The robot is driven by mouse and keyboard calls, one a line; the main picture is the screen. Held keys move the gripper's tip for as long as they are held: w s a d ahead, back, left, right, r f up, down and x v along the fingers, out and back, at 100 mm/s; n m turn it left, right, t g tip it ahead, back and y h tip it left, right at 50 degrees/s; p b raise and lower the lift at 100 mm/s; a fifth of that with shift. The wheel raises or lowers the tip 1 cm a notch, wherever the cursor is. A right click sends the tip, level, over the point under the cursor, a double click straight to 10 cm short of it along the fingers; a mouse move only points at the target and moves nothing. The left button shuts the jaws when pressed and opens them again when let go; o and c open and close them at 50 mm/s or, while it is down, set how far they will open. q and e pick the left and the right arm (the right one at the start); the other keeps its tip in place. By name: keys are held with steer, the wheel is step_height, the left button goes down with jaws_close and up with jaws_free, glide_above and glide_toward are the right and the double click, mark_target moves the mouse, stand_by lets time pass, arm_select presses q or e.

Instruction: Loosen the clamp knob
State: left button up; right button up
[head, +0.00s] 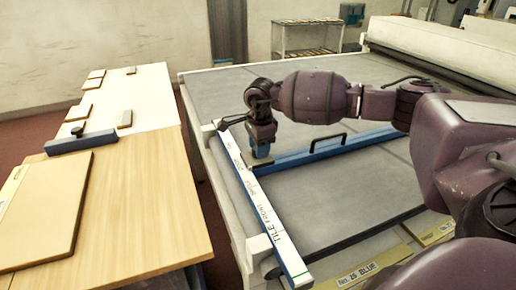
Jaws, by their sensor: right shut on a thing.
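My right arm comes in from the right. Its gripper (261,152) points down at the corner where a blue rail (345,141) meets a long white and blue bar (262,205) with lettering on it. The gripper is shut on the clamp knob there; the fingers hide most or all of the knob. The blue rail runs right across the grey bed and has a black handle (328,141). My left gripper is not in view.
A wooden table (130,200) on the left holds a blue bar (80,143), a board (45,215) and several small tiles. A gap separates it from the grey bed (335,200). Labelled strips (372,268) lie at the bed's front. A shelf cart (307,40) stands behind.

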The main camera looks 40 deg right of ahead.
steer(key=shift+w+r+n, duration=0.1)
steer(key=shift+r+n, duration=0.05)
steer(key=shift+n, duration=0.45)
steer(key=o, duration=0.9)
steer(key=r, duration=1)
steer(key=shift+s+r, duration=0.35)
